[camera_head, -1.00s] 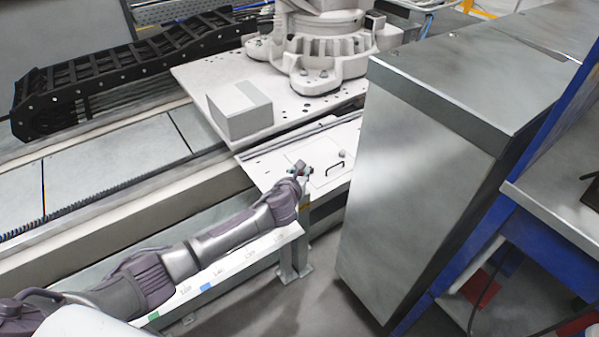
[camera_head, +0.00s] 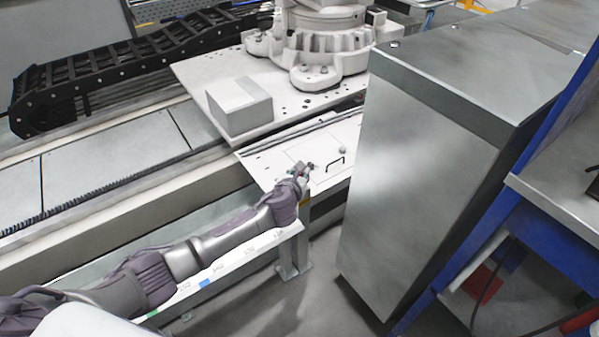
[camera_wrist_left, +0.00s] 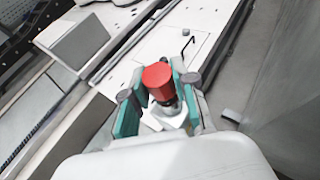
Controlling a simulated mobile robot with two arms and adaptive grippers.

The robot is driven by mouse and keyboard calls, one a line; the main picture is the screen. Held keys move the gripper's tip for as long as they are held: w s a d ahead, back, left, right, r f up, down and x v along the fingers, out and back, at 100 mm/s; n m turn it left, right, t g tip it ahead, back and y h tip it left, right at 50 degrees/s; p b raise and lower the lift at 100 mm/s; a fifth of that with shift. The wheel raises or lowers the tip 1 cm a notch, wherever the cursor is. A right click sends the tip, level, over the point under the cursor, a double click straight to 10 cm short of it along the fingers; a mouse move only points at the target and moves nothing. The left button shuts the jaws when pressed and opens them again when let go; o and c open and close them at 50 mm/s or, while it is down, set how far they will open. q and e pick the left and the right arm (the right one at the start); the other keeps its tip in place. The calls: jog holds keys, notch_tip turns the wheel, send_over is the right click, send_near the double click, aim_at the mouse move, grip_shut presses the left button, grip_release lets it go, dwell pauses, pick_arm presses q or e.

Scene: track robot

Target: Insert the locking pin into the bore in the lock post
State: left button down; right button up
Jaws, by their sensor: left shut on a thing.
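The locking pin (camera_wrist_left: 157,80) has a red cylindrical head and a darker lower part. In the left wrist view it stands between the teal finger pads of my left gripper (camera_wrist_left: 160,92), which is shut on it. A pale piece (camera_wrist_left: 172,112) shows just under the pin; I cannot tell whether it is the lock post or whether the pin touches it. In the head view my left gripper (camera_head: 303,171) is at the near edge of the white plate (camera_head: 266,167). The pin's lower end and the bore are hidden. My right gripper is not in view.
The plate bears a black handle (camera_head: 335,163) and a small grey knob (camera_head: 342,150). A grey box (camera_head: 240,107) sits on the carriage beyond. A tall metal cabinet (camera_head: 430,170) stands close on the right. A white rail (camera_head: 245,247) runs below my arm.

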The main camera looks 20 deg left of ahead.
pick_arm(q)
jog(key=shift+f+b, duration=0.4)
jog(key=shift+f, duration=0.35)
jog(key=c, duration=0.8)
grip_release()
jog(key=v, duration=1.2)
